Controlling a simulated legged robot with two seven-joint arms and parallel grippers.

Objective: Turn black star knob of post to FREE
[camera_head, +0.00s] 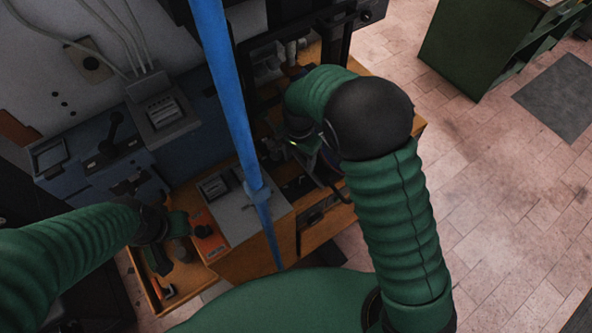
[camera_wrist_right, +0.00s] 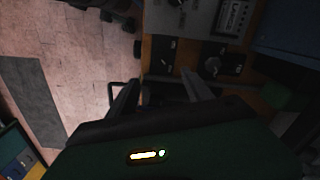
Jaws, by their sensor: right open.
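My right arm reaches over the wooden bench (camera_head: 325,218), and my right gripper (camera_head: 318,165) is partly hidden below its dark wrist. In the right wrist view its two fingers (camera_wrist_right: 160,90) are apart with nothing visible between them. Ahead of them lie black plates on the wood, one with a round dark knob (camera_wrist_right: 212,66). I cannot tell whether this is the star knob, and no FREE mark is readable. My left gripper (camera_head: 165,228) is dark and small beside an orange panel (camera_head: 207,236); its jaws are unclear.
A tall blue post (camera_head: 228,90) crosses the middle of the head view, in front of the bench. A grey box with a meter (camera_head: 218,190) stands left of my right gripper. Blue-grey machine housings (camera_head: 75,165) stand at the left. Tiled floor (camera_head: 500,190) is open at the right.

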